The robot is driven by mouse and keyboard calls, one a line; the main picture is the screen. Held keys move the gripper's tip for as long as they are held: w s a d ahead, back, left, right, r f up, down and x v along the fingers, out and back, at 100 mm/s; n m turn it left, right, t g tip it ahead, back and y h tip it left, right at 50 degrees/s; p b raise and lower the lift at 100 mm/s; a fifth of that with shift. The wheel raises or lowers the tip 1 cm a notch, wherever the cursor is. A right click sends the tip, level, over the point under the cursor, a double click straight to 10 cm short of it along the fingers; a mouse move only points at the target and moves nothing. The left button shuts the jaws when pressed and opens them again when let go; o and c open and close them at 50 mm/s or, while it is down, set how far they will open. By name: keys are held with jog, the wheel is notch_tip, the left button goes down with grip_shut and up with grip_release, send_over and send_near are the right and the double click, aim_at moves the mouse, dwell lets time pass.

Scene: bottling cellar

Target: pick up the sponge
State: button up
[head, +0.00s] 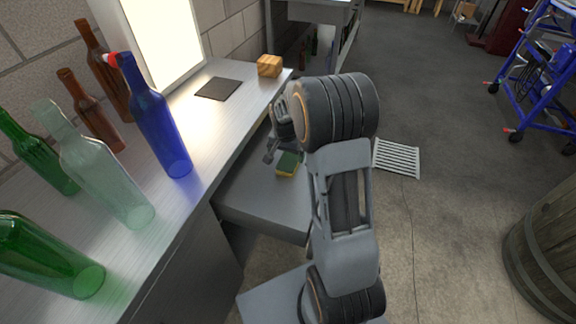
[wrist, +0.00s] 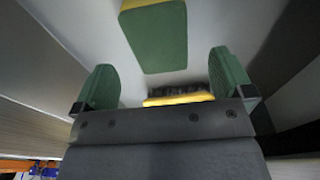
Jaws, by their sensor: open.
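The sponge (head: 288,163), green with a yellow side, lies in the pulled-out grey drawer (head: 255,200) below the counter. In the wrist view the sponge (wrist: 157,40) shows its green face, with a yellow edge at the top, ahead of and between my fingers. My gripper (head: 270,156) hangs over the drawer beside the sponge, partly hidden by my arm.
A yellow item with a dark top (wrist: 180,98) lies near the gripper's base in the wrist view. The metal counter (head: 205,140) holds several bottles, including a blue one (head: 158,120), a dark square (head: 219,89) and a wooden block (head: 269,66). The drawer walls flank the gripper.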

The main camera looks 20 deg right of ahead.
aim_at(288, 161)
jog(key=shift+w+d+f+b, duration=0.15)
jog(key=shift+f+b, duration=0.1)
jog(key=shift+f, duration=0.65)
jog(key=shift+w+d+f+b, duration=0.1)
jog(key=shift+f+b, duration=0.1)
jog(key=shift+f, duration=0.75)
jog(key=shift+w+d+f+b, duration=0.15)
jog(key=shift+f+b, duration=0.1)
jog(key=shift+f, duration=0.65)
jog(key=shift+s, duration=0.1)
jog(key=c, duration=1)
notch_tip(288, 161, up, 10)
jog(key=shift+r+p, duration=0.1)
jog(key=shift+p, duration=1.05)
